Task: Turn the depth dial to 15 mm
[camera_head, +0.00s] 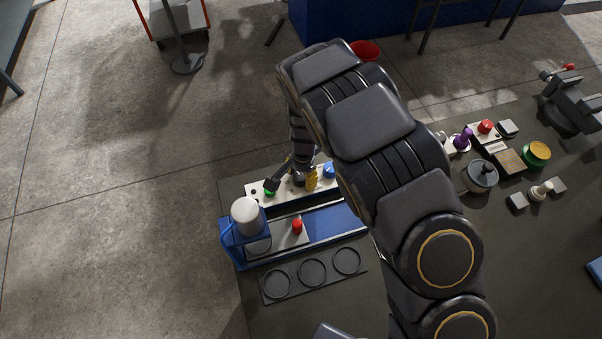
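A cream control panel (259,196) lies along the back of the blue press (335,222) on the dark bench. It carries a green part (269,192), a yellow part (311,180) and a blue part (329,170). I cannot tell which one is the depth dial, and no scale or number is readable. My gripper (287,180) is low over the panel, between the green and yellow parts. A dark finger partly covers the green part. The fingers are small and partly hidden, so their opening and any contact are unclear.
A white cylinder (245,215) stands at the press's left end, with a red knob (297,226) beside it. A plate with ring recesses (312,271) lies in front. Several stamp-like items, including a green-and-yellow one (536,153), and a vise (572,105) are at right.

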